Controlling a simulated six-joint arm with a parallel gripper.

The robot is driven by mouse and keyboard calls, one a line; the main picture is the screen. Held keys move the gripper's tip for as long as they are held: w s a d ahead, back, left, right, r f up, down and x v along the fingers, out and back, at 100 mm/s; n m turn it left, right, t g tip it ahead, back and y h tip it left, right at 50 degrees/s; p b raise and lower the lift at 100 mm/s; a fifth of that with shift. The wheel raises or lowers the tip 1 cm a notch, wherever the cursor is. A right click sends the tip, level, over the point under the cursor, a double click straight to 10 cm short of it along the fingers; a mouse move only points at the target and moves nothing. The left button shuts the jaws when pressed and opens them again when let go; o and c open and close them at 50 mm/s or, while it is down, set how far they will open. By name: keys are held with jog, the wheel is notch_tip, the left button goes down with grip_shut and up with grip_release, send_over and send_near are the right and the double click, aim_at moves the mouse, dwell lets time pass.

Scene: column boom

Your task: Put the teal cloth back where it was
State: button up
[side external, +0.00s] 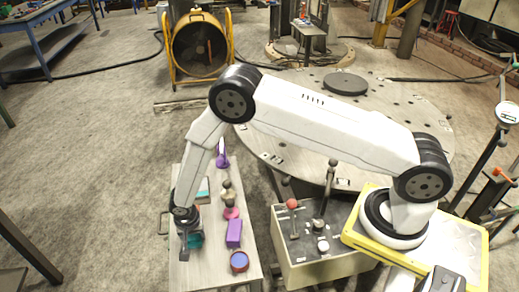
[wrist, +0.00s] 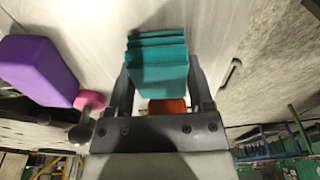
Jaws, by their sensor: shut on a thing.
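The teal cloth (wrist: 158,62) is a folded stack of several layers between the two fingers in the wrist view. My gripper (wrist: 160,85) is shut on it. In the side view the cloth (side external: 195,241) shows beside my gripper (side external: 186,252), over the near left part of the narrow grey table (side external: 212,277). I cannot tell whether the cloth touches the tabletop. Another teal item (side external: 204,187) lies farther back on the table, partly hidden by my arm.
On the table's right half stand a purple block (side external: 234,232), a blue round thing with a reddish rim (side external: 239,261), a pink round thing (side external: 231,213) and a purple item (side external: 222,158). An orange thing (wrist: 167,106) shows behind the cloth. A control box (side external: 317,262) stands to the right.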

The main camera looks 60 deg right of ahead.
aim_at(193, 238)
jog(key=shift+f, duration=0.2)
jog(key=o, duration=1.2)
notch_tip(193, 238, up, 12)
jog(key=s+a, duration=0.1)
dwell(0.3)
jog(key=shift+r, duration=0.2)
dwell(0.4)
